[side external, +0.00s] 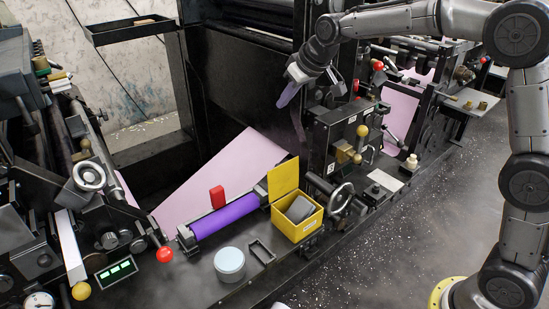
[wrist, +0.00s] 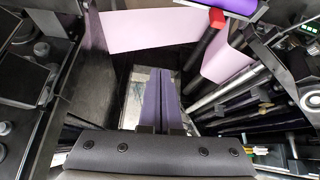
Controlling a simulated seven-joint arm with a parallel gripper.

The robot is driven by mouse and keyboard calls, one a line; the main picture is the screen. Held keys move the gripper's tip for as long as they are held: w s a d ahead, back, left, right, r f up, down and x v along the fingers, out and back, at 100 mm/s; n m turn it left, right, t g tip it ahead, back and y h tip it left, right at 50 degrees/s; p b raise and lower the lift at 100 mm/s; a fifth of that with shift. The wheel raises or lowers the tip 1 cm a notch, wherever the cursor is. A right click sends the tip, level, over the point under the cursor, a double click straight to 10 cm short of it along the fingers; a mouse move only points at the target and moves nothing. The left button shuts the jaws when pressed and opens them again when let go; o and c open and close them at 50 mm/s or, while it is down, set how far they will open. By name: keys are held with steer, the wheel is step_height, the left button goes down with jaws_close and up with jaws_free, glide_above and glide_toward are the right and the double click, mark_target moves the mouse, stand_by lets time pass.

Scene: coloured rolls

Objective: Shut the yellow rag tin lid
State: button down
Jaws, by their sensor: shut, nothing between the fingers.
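The yellow rag tin (side external: 293,231) stands on the dark machine ledge in the side external view. Its yellow lid (side external: 284,176) is open and stands up at the back edge of the tin. A grey rag (side external: 299,208) shows inside. My gripper (side external: 282,104) is well above and behind the tin, apart from it, near the dark machine frame. Its purple fingers are shut together with nothing between them; they also show in the wrist view (wrist: 160,72). The tin and lid are not in the wrist view.
A purple roll (side external: 226,216) with a red block (side external: 217,197) behind it lies left of the tin. A pale blue round container (side external: 229,264) and a small black frame (side external: 262,251) are in front. A handwheel (side external: 341,197) and yellow-knobbed machine block (side external: 345,145) stand close to the right.

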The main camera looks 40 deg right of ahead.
steer(key=g, duration=0.2)
glide_above(280, 177)
steer(key=w+d, duration=0.1)
steer(key=w, duration=0.3)
step_height(280, 177, down, 10)
step_height(280, 177, down, 9)
steer(key=shift+d+f, duration=0.15)
steer(key=shift+s+t, duration=0.5)
steer(key=shift+t, duration=0.3)
